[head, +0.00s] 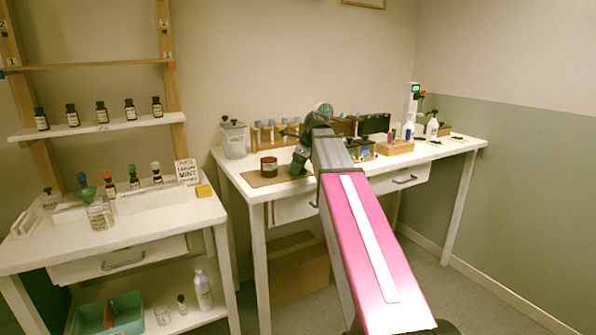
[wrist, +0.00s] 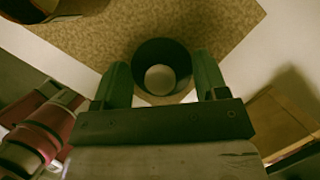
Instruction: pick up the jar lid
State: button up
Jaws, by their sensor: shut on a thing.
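The jar lid (wrist: 150,50) is a dark round cap with a pale disc in its middle, seen between my fingers in the wrist view. My gripper (wrist: 163,75) is shut on it, one green finger on each side. The lid is over the brown mat (wrist: 215,25); I cannot tell whether it touches the mat. In the head view my gripper (head: 299,167) is low over the right part of the mat (head: 255,180), and the lid is hidden. The amber jar (head: 268,167) stands left of my gripper; part of it shows at the top left of the wrist view (wrist: 60,6).
A clear canister (head: 234,140) stands behind the jar on the white table (head: 236,178). A wooden rack of bottles (head: 268,136) is behind my gripper. A wooden tray (head: 396,147) and white bottles (head: 432,128) are farther right. A side table with bottles is at left.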

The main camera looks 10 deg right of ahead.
jog(key=shift+r, duration=0.55)
jog(key=r, duration=0.1)
jog(key=a+r, duration=0.1)
jog(key=r, duration=0.1)
jog(key=shift+s+r, duration=0.2)
jog(key=shift+r, duration=0.1)
jog(key=s+a+r, duration=0.1)
jog(key=a+r, duration=0.1)
jog(key=a, duration=0.1)
jog(key=s+a+r, duration=0.1)
jog(key=a+r, duration=0.1)
jog(key=a, duration=0.1)
jog(key=s+a+r, duration=0.1)
jog(key=a+r, duration=0.2)
jog(key=shift+s+a, duration=0.1)
jog(key=shift+a, duration=0.25)
jog(key=shift+w+f, duration=0.45)
jog(key=shift+f, duration=0.4)
jog(key=shift+w+f, duration=0.5)
jog(key=shift+f, duration=0.3)
jog(key=shift+w+f, duration=0.45)
jog(key=shift+f, duration=0.4)
jog(key=shift+f, duration=0.15)
